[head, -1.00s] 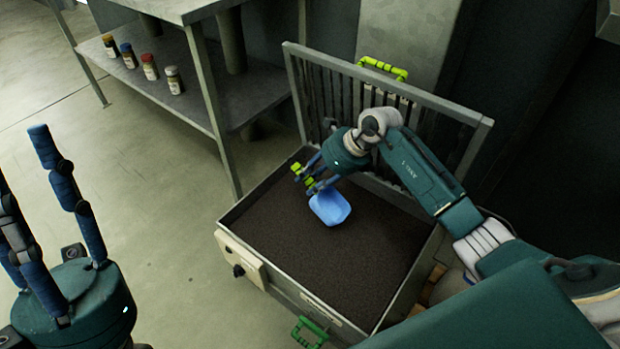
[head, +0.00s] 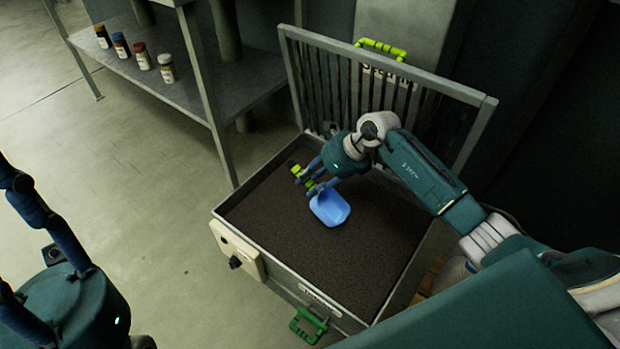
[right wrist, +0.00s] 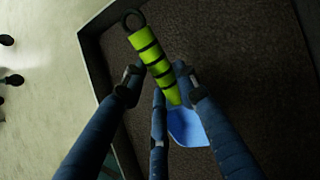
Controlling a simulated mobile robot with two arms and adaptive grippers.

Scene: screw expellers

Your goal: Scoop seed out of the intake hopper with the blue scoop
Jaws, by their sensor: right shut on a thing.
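The blue scoop (head: 330,207) is over the dark seed in the intake hopper (head: 389,302), near its back left part. My right gripper (head: 308,180) is shut on the scoop's yellow-green handle. In the right wrist view the fingers (right wrist: 158,90) close around the black-ringed handle (right wrist: 150,55), and the blue bowl (right wrist: 187,127) shows beyond them. Whether the bowl touches the seed, or holds any, I cannot tell. My left gripper (head: 35,240) is at the left edge, partly cut off, with its fingers spread and nothing seen between them.
The hopper's barred grate lid (head: 385,75) stands raised at the back, with a yellow-green handle (head: 381,48). A green handle (head: 308,326) is on the hopper's front. A metal shelf (head: 190,95) with several small jars (head: 140,56) stands at the back left. The floor at left is clear.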

